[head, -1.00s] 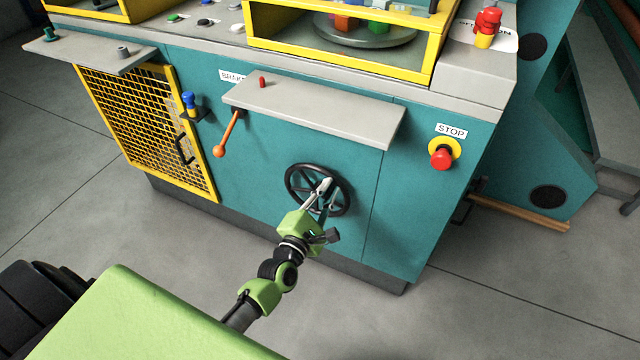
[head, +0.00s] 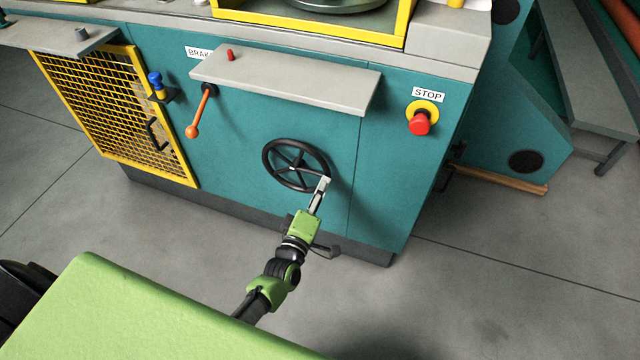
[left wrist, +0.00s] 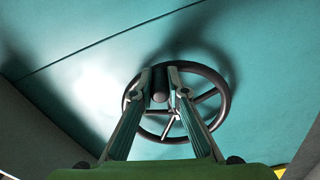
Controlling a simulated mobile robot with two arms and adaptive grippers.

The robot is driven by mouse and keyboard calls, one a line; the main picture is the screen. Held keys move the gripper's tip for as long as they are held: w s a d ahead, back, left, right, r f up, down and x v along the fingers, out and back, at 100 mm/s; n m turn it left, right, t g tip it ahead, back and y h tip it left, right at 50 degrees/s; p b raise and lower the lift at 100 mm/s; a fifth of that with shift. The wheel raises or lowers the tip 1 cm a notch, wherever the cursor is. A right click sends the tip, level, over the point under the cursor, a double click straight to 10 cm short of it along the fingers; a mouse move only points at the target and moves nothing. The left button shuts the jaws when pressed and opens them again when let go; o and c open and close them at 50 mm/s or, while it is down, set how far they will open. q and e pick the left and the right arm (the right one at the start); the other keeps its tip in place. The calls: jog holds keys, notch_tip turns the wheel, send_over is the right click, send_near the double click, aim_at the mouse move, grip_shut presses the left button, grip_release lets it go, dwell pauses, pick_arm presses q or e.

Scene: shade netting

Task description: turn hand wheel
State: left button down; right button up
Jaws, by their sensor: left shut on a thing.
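The black hand wheel (head: 270,151) is mounted on the teal front of the machine, in the lower middle of its panel. My left gripper (head: 323,182) is at the lower right of the wheel's rim in the head view, shut on it. In the left wrist view the wheel (left wrist: 226,88) fills the middle, with its spokes showing. There the two fingers (left wrist: 160,78) stand either side of a short dark part at the rim. The exact contact is partly hidden by the fingers. My right gripper is not in view.
A grey shelf (head: 290,80) juts out above the wheel. An orange-knobbed brake lever (head: 198,112) hangs to the left, near a yellow mesh door (head: 110,110). A red stop button (head: 419,123) sticks out to the right. The floor (head: 480,280) in front is clear.

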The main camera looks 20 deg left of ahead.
pick_arm(q)
jog(key=shift+s+a+f+m+b, duration=0.1)
jog(key=shift+a+f+m+b, duration=0.2)
jog(key=shift+f+m, duration=0.5)
jog(key=shift+w+a+f+m+b, duration=0.1)
jog(key=shift+f+m+b, duration=0.35)
jog(key=shift+f+m, duration=0.3)
jog(key=shift+s+a+f+m+b, duration=0.1)
jog(key=shift+a+f+m+b, duration=0.2)
jog(key=shift+f+m, duration=0.5)
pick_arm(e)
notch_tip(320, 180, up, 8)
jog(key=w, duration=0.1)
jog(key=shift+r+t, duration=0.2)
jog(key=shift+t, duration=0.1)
pick_arm(q)
jog(key=shift+f, duration=0.15)
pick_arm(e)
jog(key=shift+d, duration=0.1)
pick_arm(q)
jog(key=c, duration=2)
grip_release()
jog(key=s, duration=1.2)
